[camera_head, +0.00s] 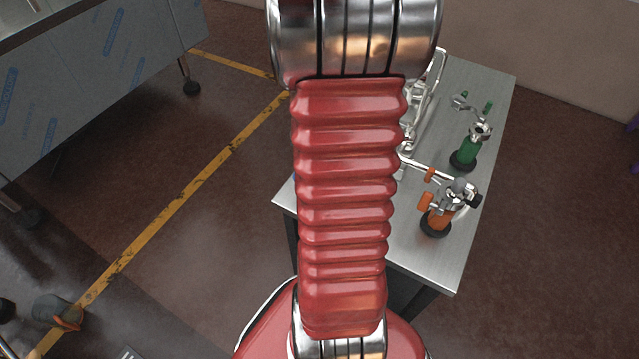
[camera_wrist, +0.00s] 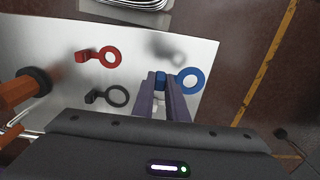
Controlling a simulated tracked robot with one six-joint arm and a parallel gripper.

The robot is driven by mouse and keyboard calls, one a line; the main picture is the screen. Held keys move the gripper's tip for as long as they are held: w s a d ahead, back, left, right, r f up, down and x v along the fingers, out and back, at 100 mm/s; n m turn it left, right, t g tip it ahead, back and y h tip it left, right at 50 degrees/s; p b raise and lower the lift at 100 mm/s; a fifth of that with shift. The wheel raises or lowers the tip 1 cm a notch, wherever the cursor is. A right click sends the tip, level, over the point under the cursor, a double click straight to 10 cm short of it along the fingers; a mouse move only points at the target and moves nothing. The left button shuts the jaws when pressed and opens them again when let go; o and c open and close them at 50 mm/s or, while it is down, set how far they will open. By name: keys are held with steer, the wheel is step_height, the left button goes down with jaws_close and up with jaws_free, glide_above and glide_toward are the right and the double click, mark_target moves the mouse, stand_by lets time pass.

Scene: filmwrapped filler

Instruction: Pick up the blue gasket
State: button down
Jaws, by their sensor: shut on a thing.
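The blue gasket (camera_wrist: 191,82) shows in the wrist view as a ring with a small block-like tab at its left. My gripper (camera_wrist: 161,92) has its two purple fingers shut on the tab, and the ring sticks out to the right of the fingers. The gasket looks larger than the other gaskets, and a blurred shadow lies apart from it on the table, so it appears held above the surface. In the head view my red arm hides the gripper and the gasket.
A red gasket (camera_wrist: 108,57) and a black gasket (camera_wrist: 117,96) lie left of my gripper on the metal table (camera_wrist: 45,60). In the head view, an orange-bodied device (camera_head: 440,218) and a green-bodied device (camera_head: 468,152) stand on the table's right side.

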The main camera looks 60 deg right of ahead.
steer(key=shift+r, duration=1.15)
steer(key=shift+w, duration=0.1)
